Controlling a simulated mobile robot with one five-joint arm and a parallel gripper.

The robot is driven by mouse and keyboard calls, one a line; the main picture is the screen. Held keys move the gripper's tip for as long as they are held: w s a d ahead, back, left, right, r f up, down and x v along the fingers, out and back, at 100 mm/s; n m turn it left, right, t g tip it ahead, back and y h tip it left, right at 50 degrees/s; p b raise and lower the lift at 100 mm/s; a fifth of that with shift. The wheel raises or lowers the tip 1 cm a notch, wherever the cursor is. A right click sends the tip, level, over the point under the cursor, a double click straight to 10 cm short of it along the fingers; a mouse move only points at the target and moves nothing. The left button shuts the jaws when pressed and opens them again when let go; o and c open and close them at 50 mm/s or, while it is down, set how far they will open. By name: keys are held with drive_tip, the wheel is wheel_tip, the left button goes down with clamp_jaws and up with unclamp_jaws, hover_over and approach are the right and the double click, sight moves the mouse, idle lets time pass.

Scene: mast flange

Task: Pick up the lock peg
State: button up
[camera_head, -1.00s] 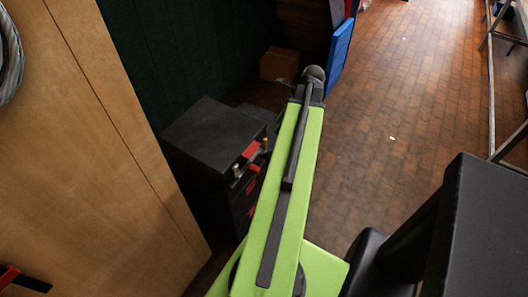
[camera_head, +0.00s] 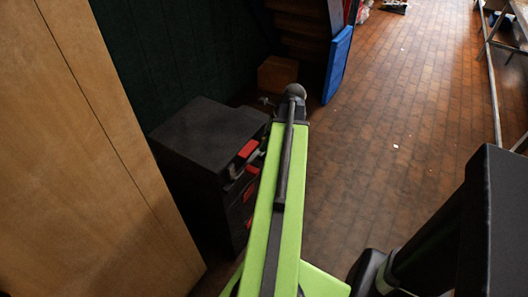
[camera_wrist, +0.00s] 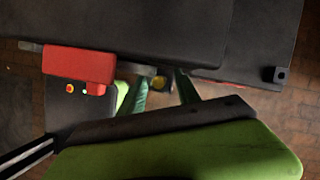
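The gripper is just below the dark edge of the cabinet, right of a red block (camera_wrist: 78,64). In the head view, my green arm reaches toward the black cabinet (camera_head: 206,135), and the gripper is mostly hidden beside its red-marked front. No peg can be made out there.
A wooden panel (camera_head: 95,160) stands close on the left. A brown box (camera_head: 278,73) and a blue panel (camera_head: 338,65) stand behind the cabinet. The brick floor (camera_head: 400,120) to the right is mostly clear, with a metal frame (camera_head: 491,75) at the far right.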

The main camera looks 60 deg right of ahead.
drive_tip(key=shift+r, duration=0.1)
clamp_jaws()
idle(0.3)
drive_tip(key=shift+r+p, duration=0.35)
drive_tip(key=shift+p, duration=0.05)
wheel_tip(320, 180, up, 4)
drive_tip(key=p, duration=0.3)
drive_tip(key=shift+f+p, duration=0.15)
drive_tip(key=shift+p, duration=0.2)
drive_tip(key=s+d+r+p, duration=0.5)
drive_tip(key=s+r+p, duration=0.1)
drive_tip(key=s, duration=0.4)
drive_tip(key=shift+s+d+r+p, duration=0.2)
drive_tip(key=shift+r+p, duration=0.1)
